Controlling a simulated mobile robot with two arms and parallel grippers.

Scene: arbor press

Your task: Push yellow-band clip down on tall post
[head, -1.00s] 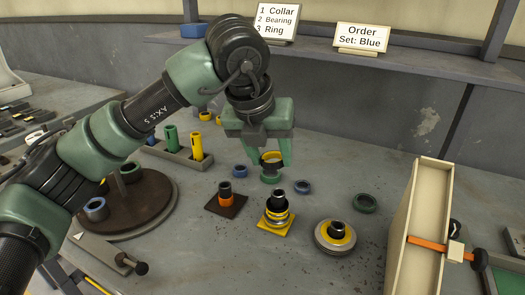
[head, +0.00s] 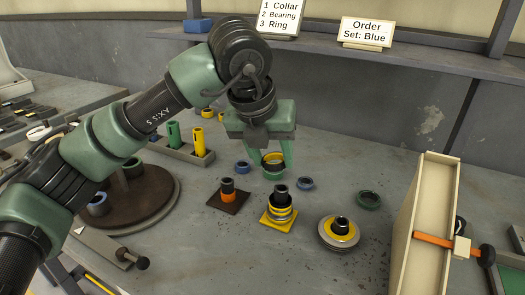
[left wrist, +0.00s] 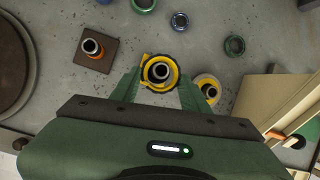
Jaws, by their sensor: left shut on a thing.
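My left gripper (head: 273,162) points down and is shut on the yellow-band clip (head: 273,156), a dark and yellow ring. It holds the clip in the air above and slightly behind a dark post (head: 280,189) on a yellow square base. Silver and yellow rings sit around the foot of that post. In the left wrist view the yellow ring shape (left wrist: 174,80) lies between my fingers and encircles the post top (left wrist: 160,72). Clip and stack overlap there, so their exact gap is hard to tell. In the head view the clip is apart from the post. My right gripper is not in view.
A dark post with an orange band (head: 228,190) stands left, and a silver disc with yellow and a post (head: 339,231) right. Blue rings (head: 305,183) and green rings (head: 369,199) lie on the table. A cream bin (head: 423,215) bounds the right side.

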